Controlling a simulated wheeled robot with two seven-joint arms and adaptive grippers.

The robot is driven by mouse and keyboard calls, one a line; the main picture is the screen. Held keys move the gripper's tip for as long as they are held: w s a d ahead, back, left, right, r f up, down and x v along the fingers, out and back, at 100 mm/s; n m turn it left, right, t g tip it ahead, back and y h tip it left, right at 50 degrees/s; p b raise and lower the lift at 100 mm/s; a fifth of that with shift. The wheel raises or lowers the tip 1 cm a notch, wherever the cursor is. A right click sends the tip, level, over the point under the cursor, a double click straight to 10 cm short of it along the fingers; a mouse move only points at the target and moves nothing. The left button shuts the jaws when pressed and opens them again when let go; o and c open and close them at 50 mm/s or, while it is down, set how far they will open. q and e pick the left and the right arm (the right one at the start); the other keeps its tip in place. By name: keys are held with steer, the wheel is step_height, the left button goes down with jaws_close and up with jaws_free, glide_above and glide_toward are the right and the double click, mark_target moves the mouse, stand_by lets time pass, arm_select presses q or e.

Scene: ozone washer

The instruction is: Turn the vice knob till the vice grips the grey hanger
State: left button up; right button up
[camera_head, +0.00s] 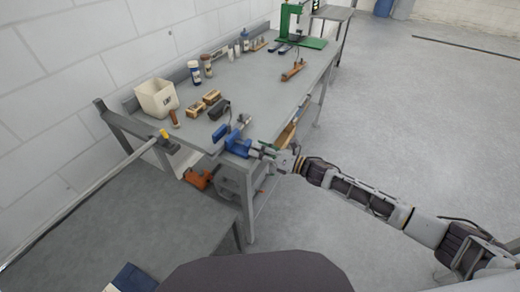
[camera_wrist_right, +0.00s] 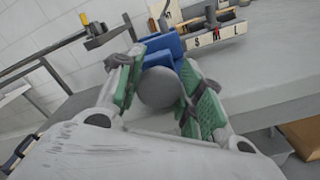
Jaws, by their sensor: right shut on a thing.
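The blue vice (camera_head: 236,143) is mounted at the near corner of the grey workbench (camera_head: 262,85). It also shows in the right wrist view (camera_wrist_right: 165,45), just beyond my fingers. My right gripper (camera_head: 267,152) reaches the vice from the right. In the right wrist view its green-padded fingers (camera_wrist_right: 158,88) are shut on a round grey knob (camera_wrist_right: 158,87), one pad on each side. I cannot make out the grey hanger clearly; a small, thin shape stands above the vice in the head view. My left gripper is not in view.
A white bin (camera_head: 157,98), wooden blocks (camera_head: 203,103) and bottles (camera_head: 207,66) stand on the bench. A green press (camera_head: 290,22) is at its far end. An orange item (camera_head: 198,178) is below the bench. A grey table (camera_head: 130,215) fills the near left. The right floor is clear.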

stand_by(0.3)
steer(key=o, duration=1)
steer(key=shift+n, duration=0.8)
steer(key=shift+n, duration=0.6)
steer(key=shift+n, duration=0.6)
steer(key=shift+s+n, duration=0.1)
steer(key=shift+n, duration=1.4)
